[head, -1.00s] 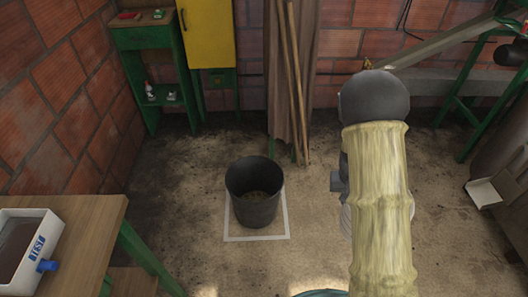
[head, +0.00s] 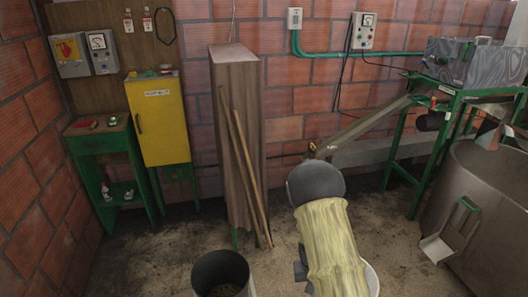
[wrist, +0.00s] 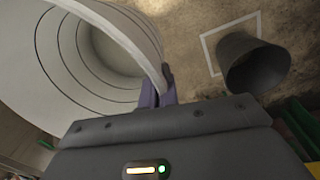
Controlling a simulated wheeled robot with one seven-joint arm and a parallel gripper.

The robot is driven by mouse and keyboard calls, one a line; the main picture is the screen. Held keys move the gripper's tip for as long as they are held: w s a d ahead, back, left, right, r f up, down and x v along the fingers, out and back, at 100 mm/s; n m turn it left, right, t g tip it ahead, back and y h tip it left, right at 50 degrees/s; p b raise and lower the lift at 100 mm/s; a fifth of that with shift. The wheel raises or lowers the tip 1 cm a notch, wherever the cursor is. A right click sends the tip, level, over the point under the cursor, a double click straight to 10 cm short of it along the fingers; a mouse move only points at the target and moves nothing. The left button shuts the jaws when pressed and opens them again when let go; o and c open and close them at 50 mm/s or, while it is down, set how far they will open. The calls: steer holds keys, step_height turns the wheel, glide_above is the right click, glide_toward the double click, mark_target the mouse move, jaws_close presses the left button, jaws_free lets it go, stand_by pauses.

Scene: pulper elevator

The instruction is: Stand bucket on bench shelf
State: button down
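A white bucket (wrist: 95,50) with dark rings inside fills the upper left of the wrist view. My gripper (wrist: 158,88) has its purple fingers closed at the bucket's rim. In the head view only a sliver of the white bucket (head: 372,277) shows beside my sleeved arm, and the gripper is hidden. A dark bucket (head: 222,272) stands on the floor at the bottom of the head view; it also shows in the wrist view (wrist: 254,65) beside a white floor outline. No wooden bench shows in the head view now.
A green stand (head: 105,140) with a lower shelf (head: 118,193) holding small bottles is at back left, beside a yellow cabinet (head: 160,120). Two poles lean on a brown column (head: 235,110). A metal tank (head: 485,200) and green-framed machine (head: 470,65) stand right.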

steer(key=shift+s+r+p, duration=0.25)
steer(key=shift+r+p, duration=0.45)
steer(key=shift+p, duration=0.45)
steer(key=shift+s+r+p, duration=0.2)
steer(key=shift+r+p, duration=0.5)
steer(key=shift+p, duration=0.4)
steer(key=shift+f, duration=0.1)
